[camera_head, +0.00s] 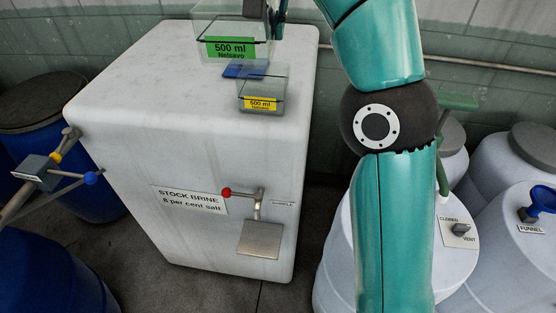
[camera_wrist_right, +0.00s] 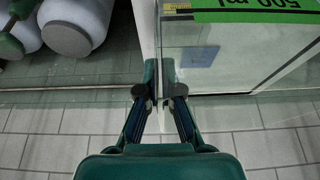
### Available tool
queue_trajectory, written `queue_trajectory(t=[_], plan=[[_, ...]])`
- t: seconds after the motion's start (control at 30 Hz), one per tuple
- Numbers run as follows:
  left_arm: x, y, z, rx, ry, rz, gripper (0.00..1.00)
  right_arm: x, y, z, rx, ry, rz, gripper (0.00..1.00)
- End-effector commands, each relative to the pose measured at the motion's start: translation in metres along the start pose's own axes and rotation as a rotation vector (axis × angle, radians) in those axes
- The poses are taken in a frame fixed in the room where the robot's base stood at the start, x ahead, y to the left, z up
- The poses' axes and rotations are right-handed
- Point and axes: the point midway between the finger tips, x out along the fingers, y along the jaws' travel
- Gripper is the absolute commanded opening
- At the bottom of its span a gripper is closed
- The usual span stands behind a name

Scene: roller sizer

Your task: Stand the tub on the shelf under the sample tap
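A clear tub with a green 500 ml label (camera_head: 231,48) is at the top of the head view, above the white tank's top. My right gripper (camera_head: 277,12) is at its right side, partly cut off by the frame. In the right wrist view the fingers (camera_wrist_right: 159,85) are nearly together at the edge of the clear tub (camera_wrist_right: 215,60), apparently pinching its wall. A smaller clear tub with a yellow label (camera_head: 261,88) stands on the tank. The sample tap (camera_head: 258,204) has a red-knobbed lever, with a small metal shelf (camera_head: 259,240) below it, empty. My left gripper is out of view.
The white brine tank (camera_head: 150,110) fills the middle. A blue flat item (camera_head: 240,71) lies on its top. A valve with yellow and blue knobs (camera_head: 38,168) juts out at left near blue drums (camera_head: 45,280). White drums (camera_head: 480,262) and a blue funnel (camera_head: 541,200) stand at right.

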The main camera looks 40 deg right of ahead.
Motion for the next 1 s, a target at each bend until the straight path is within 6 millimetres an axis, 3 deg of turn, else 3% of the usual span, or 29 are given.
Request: queue_trajectory(t=[0.43,0.57,0.77,1.0], plan=[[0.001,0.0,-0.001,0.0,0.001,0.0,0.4,0.002,0.008,-0.001,0.014,0.0,0.006,0.0],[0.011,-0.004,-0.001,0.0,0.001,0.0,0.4,0.012,0.005,0.006,0.011,0.0,0.008,0.0],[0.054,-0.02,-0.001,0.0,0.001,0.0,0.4,0.06,-0.013,0.047,0.006,0.005,0.01,0.0],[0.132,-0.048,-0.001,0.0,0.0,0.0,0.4,0.154,-0.039,0.139,0.002,0.016,0.004,0.0]])
